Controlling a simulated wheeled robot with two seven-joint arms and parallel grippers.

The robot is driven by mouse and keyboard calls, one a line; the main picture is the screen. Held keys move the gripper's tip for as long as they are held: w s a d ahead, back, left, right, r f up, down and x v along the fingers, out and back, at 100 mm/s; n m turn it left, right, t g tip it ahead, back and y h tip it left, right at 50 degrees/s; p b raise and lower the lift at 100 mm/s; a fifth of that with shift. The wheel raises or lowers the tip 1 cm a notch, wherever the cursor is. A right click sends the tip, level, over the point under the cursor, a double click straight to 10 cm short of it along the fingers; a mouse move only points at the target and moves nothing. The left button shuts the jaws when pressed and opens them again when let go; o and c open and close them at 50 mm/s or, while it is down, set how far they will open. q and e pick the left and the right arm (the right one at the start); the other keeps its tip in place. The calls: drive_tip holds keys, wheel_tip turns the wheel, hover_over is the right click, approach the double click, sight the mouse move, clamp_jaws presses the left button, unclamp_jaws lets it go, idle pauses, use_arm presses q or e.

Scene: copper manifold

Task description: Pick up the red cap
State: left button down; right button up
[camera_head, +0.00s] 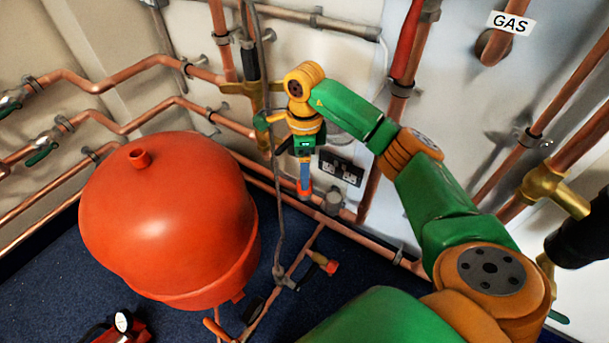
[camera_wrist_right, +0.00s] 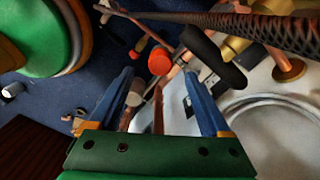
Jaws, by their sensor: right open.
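The red cap (camera_wrist_right: 160,61) shows in the right wrist view as a round red disc facing the camera, just beyond and between my blue fingertips. In the head view a red piece (camera_head: 304,190), which looks like the cap, sits right at the lower end of the fingers. My right gripper (camera_head: 304,178) points down near the wall pipes and is open; its two fingers (camera_wrist_right: 158,80) are spread apart in the wrist view. I see no contact with the cap. My left gripper is not in view.
A large red tank (camera_head: 165,215) stands left of the gripper. A grey hose (camera_head: 272,150) hangs close beside it. Copper pipes (camera_head: 270,187) and a wall socket (camera_head: 341,168) are behind. A valve with a red end (camera_head: 331,267) lies lower, over blue floor.

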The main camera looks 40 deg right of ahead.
wheel_tip(320, 180, down, 4)
drive_tip(key=shift+b, duration=0.65)
clamp_jaws()
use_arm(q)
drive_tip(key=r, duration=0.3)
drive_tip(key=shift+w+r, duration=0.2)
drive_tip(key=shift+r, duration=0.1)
